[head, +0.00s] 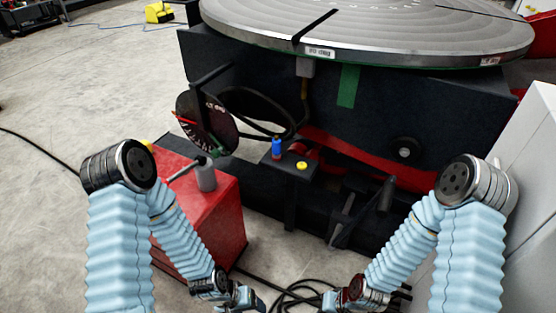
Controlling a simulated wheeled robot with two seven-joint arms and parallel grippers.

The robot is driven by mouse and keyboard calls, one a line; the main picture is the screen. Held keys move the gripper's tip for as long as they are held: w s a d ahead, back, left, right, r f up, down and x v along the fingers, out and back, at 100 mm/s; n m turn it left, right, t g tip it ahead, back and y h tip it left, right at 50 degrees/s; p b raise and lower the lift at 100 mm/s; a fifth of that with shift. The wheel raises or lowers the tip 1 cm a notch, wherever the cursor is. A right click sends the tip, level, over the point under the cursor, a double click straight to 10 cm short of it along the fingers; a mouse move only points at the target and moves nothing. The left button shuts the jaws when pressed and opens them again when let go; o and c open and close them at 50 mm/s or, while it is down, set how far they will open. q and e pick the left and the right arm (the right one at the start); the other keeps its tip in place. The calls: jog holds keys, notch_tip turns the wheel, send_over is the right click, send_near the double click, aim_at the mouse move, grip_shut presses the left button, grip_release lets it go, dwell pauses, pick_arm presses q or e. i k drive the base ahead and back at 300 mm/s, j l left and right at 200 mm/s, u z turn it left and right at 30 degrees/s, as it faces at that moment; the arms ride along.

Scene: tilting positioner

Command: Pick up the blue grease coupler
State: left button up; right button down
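The blue grease coupler (277,147) is a small upright blue cylinder with a dark tip. It stands on a small black bracket plate (290,168) at the front of the positioner, beside a yellow cap (301,165). My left gripper (250,301) is at the bottom edge, low and in front of the bracket, well apart from the coupler. My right gripper (330,302) is also at the bottom edge, apart from everything. Both grippers are small and partly cut off, so their fingers are not clear.
The positioner's round table (400,28) overhangs behind. A red box (215,222) with a grey cylinder (206,176) stands left of the bracket. A dial disc (190,125) and hoses are behind it. Black cables (290,297) lie on the floor. A white cabinet (525,150) is right.

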aim_at(276, 141)
jog(key=j+z, duration=0.15)
jog(key=k+j+z, duration=0.15)
jog(key=j+z, duration=0.2)
jog(key=z, duration=0.25)
jog(key=j+z, duration=0.15)
jog(key=z, duration=0.3)
